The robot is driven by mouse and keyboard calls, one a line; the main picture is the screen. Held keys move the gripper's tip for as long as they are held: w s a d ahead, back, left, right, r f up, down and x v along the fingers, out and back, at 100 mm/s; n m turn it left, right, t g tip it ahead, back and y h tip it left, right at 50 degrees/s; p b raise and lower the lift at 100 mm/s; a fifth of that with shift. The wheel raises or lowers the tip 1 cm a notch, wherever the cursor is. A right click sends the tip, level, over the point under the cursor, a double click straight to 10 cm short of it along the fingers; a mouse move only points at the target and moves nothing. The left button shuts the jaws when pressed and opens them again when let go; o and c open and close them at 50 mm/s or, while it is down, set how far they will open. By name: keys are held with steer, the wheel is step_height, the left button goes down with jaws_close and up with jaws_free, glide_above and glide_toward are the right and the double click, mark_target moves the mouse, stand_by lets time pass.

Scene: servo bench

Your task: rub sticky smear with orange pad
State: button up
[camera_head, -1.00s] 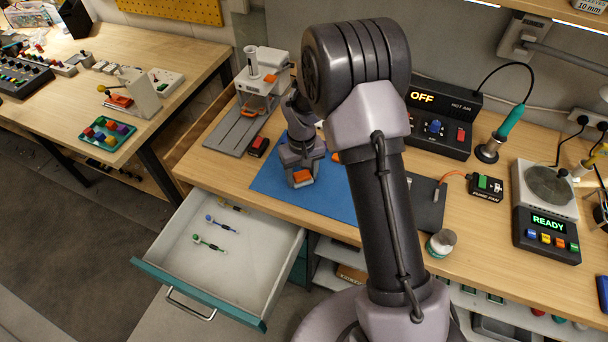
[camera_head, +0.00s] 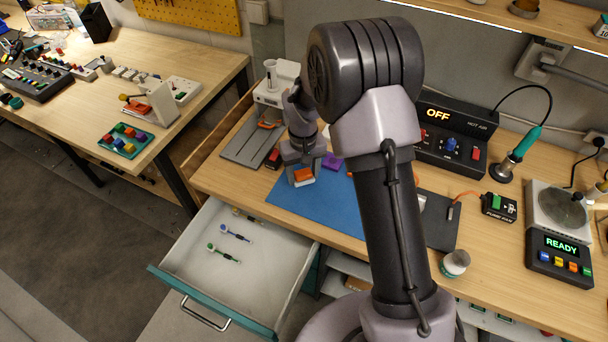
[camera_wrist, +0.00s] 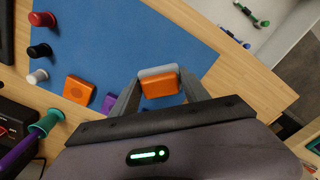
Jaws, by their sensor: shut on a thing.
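The orange pad (camera_head: 303,174), an orange block with a pale underside, is held between the fingers of my gripper (camera_head: 301,178). In the wrist view, the pad (camera_wrist: 160,85) sits between the two grey fingertips (camera_wrist: 160,92). My gripper is over the left part of the blue mat (camera_head: 318,207); I cannot tell whether the pad touches the mat. I cannot make out a sticky smear in either view.
A purple block (camera_head: 332,161) lies just right of my gripper. Another orange block (camera_wrist: 80,90) shows in the wrist view beside several small knobs. An open drawer (camera_head: 195,262) juts out at front left. A grey-based press (camera_head: 253,137) stands behind left.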

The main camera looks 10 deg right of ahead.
steer(key=shift+r+p, duration=0.8)
steer(key=shift+r, duration=0.75)
steer(key=shift+f, duration=0.1)
